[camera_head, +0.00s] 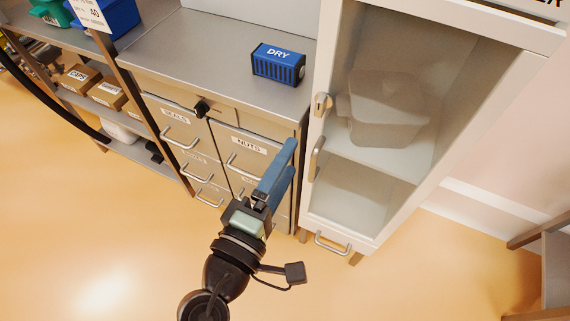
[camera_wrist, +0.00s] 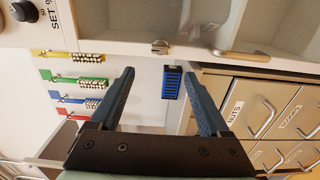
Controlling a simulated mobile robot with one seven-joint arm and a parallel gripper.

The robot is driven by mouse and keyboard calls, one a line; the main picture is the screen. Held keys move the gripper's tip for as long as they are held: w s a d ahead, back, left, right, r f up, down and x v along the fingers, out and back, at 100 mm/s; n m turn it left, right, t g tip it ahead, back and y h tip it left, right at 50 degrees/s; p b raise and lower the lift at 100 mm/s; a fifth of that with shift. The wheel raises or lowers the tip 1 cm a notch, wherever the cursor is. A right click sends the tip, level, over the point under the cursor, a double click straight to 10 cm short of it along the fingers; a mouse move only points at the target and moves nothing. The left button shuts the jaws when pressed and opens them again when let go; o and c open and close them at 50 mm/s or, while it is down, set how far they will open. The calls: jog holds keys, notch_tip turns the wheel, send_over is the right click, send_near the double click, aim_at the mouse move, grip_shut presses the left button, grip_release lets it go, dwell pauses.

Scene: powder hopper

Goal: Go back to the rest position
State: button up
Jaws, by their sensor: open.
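My gripper (camera_head: 283,171) is in the middle of the head view, in front of the drawer cabinet near the drawer labelled NUTS (camera_head: 243,150). Its two blue fingers are apart in the wrist view (camera_wrist: 163,103), with nothing held between them. The blue block labelled DRY (camera_head: 278,65) sits on the grey counter, beyond my gripper. It also shows in the wrist view (camera_wrist: 171,82), small and in the distance between the fingers.
A cabinet with a glass door (camera_head: 375,110) stands to the right, with a pale container (camera_head: 385,108) inside. A shelf rack at left holds cardboard boxes (camera_head: 80,77) and coloured bins (camera_head: 110,18). The grey counter (camera_head: 190,45) is mostly bare. Open orange floor (camera_head: 110,230) lies at lower left.

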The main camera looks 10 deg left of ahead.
dwell(0.3)
jog(key=w+d+r+m+t+p, duration=0.1)
jog(key=w+r+m+p, duration=0.15)
jog(key=r, duration=0.65)
jog(key=w+d+r+m+t+p, duration=0.15)
jog(key=r+m, duration=0.25)
jog(key=r, duration=0.6)
jog(key=w+d+r+m+t+p, duration=0.1)
jog(key=w+r+m+p, duration=0.15)
jog(key=r, duration=0.65)
jog(key=s+r+m+t+y+p, duration=0.2)
jog(key=s+r+t, duration=0.1)
jog(key=r, duration=1)
jog(key=s+r+m+t+y+p, duration=0.2)
jog(key=s+r, duration=0.4)
jog(key=r, duration=0.8)
jog(key=shift+d+m+t+y, duration=0.25)
jog(key=shift+m+t+y, duration=0.45)
jog(key=shift+t+y, duration=0.15)
jog(key=shift+w+f, duration=0.1)
